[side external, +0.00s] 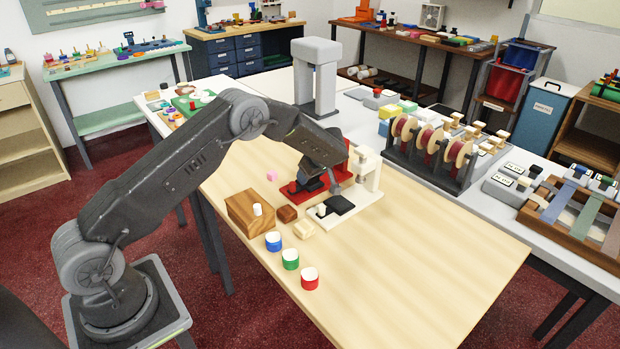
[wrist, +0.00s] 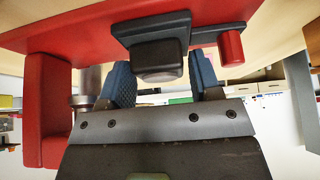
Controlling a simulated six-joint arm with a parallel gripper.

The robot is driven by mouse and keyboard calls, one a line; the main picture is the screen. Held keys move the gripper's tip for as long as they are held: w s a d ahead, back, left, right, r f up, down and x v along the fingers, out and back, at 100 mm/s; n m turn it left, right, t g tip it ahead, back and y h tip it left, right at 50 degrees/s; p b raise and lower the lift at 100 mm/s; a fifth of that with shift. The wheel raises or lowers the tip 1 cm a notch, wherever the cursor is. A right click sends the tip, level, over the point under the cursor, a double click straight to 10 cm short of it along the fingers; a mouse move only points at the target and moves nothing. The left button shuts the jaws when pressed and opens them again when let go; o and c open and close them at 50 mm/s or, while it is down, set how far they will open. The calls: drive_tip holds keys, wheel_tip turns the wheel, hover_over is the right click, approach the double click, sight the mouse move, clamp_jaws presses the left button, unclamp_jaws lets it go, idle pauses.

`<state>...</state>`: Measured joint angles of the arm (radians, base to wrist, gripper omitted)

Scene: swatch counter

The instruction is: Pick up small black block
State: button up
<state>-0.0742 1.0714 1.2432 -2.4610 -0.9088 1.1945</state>
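My gripper (side external: 316,184) is over the red stand (side external: 343,178) in the side view. In the wrist view, my gripper (wrist: 163,74) has its two blue-padded fingers apart. A small black block (wrist: 158,58) shows between and beyond them, with gaps to both fingers. It sits against a dark bar on the red stand (wrist: 48,110), near a red peg. In the side view, the arm and gripper partly cover this spot, and I cannot clearly separate the block from the fingers. A flat black piece (side external: 341,204) lies on the white stand (side external: 362,197) beside it.
A wooden block (side external: 240,214) with a white peg, a small brown block (side external: 287,214) and a cream block (side external: 304,229) are nearby. Blue, green and red white-topped cups (side external: 310,282) stand in front. Spools (side external: 430,141) stand behind. The front right of the table (side external: 420,270) is clear.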

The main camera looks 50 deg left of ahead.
drive_tip(key=c, duration=0.7)
drive_tip(key=shift+r, duration=0.1)
